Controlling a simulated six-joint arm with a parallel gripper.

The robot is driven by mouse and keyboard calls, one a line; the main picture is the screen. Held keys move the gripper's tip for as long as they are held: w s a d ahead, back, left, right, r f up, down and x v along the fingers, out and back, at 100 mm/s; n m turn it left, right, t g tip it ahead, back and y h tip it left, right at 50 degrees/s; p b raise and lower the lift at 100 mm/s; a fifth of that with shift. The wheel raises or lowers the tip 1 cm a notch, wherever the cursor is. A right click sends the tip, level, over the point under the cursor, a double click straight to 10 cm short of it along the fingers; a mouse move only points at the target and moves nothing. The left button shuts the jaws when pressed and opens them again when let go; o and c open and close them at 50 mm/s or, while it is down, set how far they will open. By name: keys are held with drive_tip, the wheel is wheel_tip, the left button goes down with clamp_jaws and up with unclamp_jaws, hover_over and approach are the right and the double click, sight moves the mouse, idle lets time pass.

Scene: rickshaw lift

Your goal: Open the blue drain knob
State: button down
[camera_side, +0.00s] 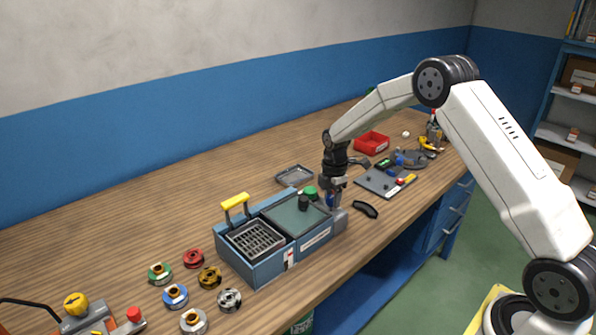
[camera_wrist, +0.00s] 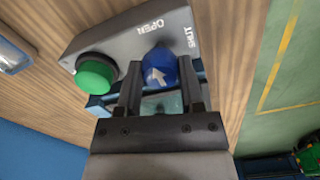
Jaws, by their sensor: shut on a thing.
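The blue drain knob (camera_wrist: 160,68) sits on a grey panel (camera_wrist: 120,38) marked OPEN and SHUT in the wrist view. A white arrow on the knob points up and left, roughly to the OPEN side. My gripper (camera_wrist: 160,85) has one finger on each side of the knob and is shut on it. In the side view my gripper (camera_side: 332,192) reaches down at the right end of the blue sink unit (camera_side: 270,266). A bit of the blue knob (camera_side: 329,200) shows there, mostly hidden by the fingers.
A green button (camera_wrist: 96,73) is left of the knob on the same panel. The sink unit has a grate basin (camera_side: 256,239) and a yellow handle (camera_side: 235,200). A black curved part (camera_side: 365,209) lies close by on the right. A grey tray (camera_side: 295,175) lies behind.

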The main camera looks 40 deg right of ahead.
drive_tip(key=c, duration=0.5)
unclamp_jaws()
drive_tip(key=shift+r, duration=0.1)
drive_tip(key=shift+r, duration=3.85)
drive_tip(key=shift+s+a+r+m, duration=0.15)
drive_tip(key=shift+s+a+m, duration=0.15)
drive_tip(key=shift+s+a, duration=0.1)
drive_tip(key=s+a+m+t, duration=0.1)
drive_tip(key=s+a+m, duration=0.5)
drive_tip(key=s, duration=0.5)
drive_tip(key=s+a+m+t, duration=0.1)
drive_tip(key=s+a+m, duration=0.5)
drive_tip(key=s, duration=0.5)
drive_tip(key=m, duration=0.2)
drive_tip(key=shift+s+m+t, duration=0.3)
drive_tip(key=shift+s, duration=0.1)
